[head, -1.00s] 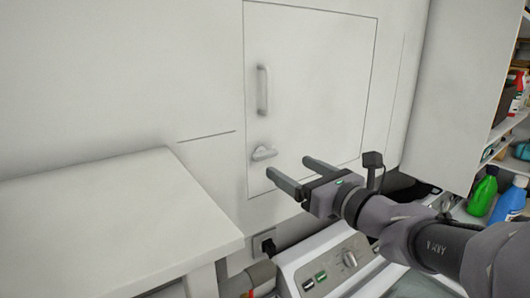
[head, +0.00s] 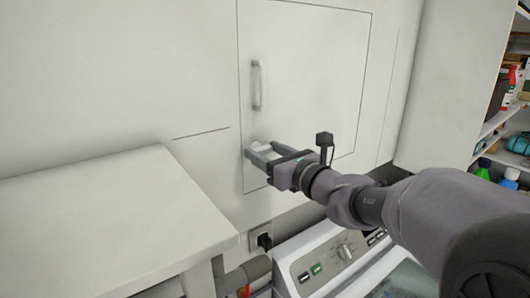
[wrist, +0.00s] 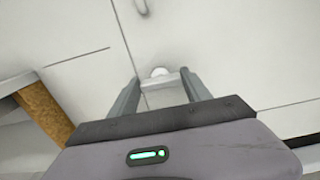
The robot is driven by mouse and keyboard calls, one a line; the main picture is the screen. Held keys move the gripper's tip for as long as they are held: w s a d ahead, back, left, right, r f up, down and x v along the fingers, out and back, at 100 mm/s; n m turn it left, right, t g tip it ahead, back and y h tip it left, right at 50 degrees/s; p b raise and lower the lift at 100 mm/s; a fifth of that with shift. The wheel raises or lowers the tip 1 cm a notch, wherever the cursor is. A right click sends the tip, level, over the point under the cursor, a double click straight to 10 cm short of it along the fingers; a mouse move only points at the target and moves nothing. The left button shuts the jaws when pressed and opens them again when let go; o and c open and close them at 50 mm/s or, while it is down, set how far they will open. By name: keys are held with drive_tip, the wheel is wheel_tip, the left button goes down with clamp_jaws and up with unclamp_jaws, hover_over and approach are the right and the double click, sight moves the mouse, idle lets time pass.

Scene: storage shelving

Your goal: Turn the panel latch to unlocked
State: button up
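The white access panel (head: 315,80) is set in the white wall, with a vertical bar handle (head: 259,85) near its left edge. The small white latch (head: 261,147) is below the handle and partly hidden by my gripper (head: 261,155). In the wrist view the latch (wrist: 160,72) shows at the far end between the two grey fingers of my gripper (wrist: 163,82). The fingers are apart, one on each side of the latch. I cannot tell whether either finger touches it.
A white table (head: 105,222) stands at the left front. A white washing machine (head: 325,262) with a control knob is below the panel. A black plug in a wall outlet (head: 262,240) sits under the panel. Shelves with bottles (head: 505,180) are at the right.

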drive_tip(key=shift+c, duration=0.5)
drive_tip(key=shift+f+n+b, duration=0.1)
drive_tip(key=shift+n+b, duration=0.2)
drive_tip(key=shift+b, duration=0.2)
drive_tip(key=n+b, duration=0.1)
drive_tip(key=b, duration=0.2)
drive_tip(key=shift+f+n, duration=0.2)
drive_tip(key=shift+n, duration=0.2)
drive_tip(key=n+b, duration=0.7)
drive_tip(key=b, duration=0.2)
drive_tip(key=n+b, duration=0.8)
drive_tip(key=b, duration=0.2)
drive_tip(key=shift+s+a, duration=0.15)
drive_tip(key=shift+a, duration=0.05)
drive_tip(key=shift+n, duration=0.4)
